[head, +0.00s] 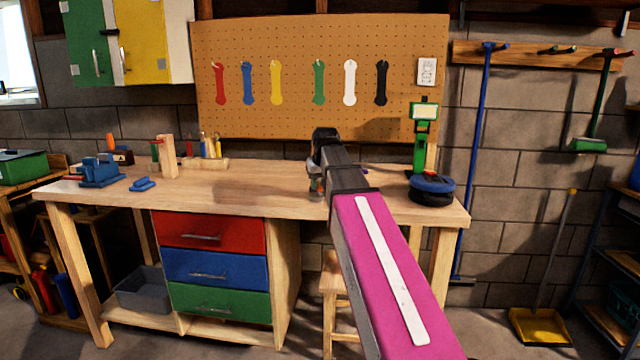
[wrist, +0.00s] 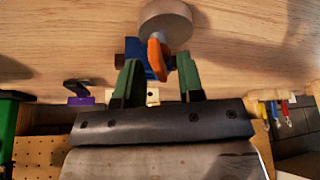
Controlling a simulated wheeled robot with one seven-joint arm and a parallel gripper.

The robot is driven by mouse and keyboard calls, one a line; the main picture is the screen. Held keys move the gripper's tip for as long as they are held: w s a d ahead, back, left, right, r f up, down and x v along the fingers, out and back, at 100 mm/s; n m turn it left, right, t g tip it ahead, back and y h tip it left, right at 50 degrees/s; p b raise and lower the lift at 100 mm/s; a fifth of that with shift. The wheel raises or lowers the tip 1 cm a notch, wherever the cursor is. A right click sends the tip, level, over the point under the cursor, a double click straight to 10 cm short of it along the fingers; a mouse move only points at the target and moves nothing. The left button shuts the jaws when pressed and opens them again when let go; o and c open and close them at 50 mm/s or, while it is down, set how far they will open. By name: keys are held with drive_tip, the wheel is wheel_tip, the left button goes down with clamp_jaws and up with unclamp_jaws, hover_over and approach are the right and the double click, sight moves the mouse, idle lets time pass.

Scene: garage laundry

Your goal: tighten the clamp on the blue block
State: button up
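In the wrist view a blue block (wrist: 134,47) shows just beyond my fingers, against the wooden bench top. An orange handle-like part (wrist: 156,60), likely of the clamp, stands in front of the block. A grey round piece (wrist: 166,20) is close to both. My gripper (wrist: 158,62) has two green fingers, spread wide, one on each side of the orange part. Gaps show between the fingers and the orange part, and nothing is gripped. In the head view my gripper (head: 317,186) is mostly hidden by my arm, low over the bench; block and clamp cannot be made out there.
The workbench (head: 250,185) has a blue vise (head: 98,173) and a small blue piece (head: 142,184) at left. A round blue-and-black item (head: 432,188) and a green stand (head: 420,150) are at right. A pegboard (head: 300,40) rises behind. The bench's middle left is clear.

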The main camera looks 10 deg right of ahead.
clamp_jaws()
drive_tip(key=shift+a+m+g+h, duration=0.15)
drive_tip(key=shift+m+h, duration=0.4)
drive_tip(key=shift+m, duration=0.85)
drive_tip(key=shift+d+m+g+h, duration=0.15)
drive_tip(key=shift+m+h, duration=0.4)
drive_tip(key=shift+m, duration=0.85)
drive_tip(key=shift+a, duration=0.1)
unclamp_jaws()
drive_tip(key=shift+r, duration=0.15)
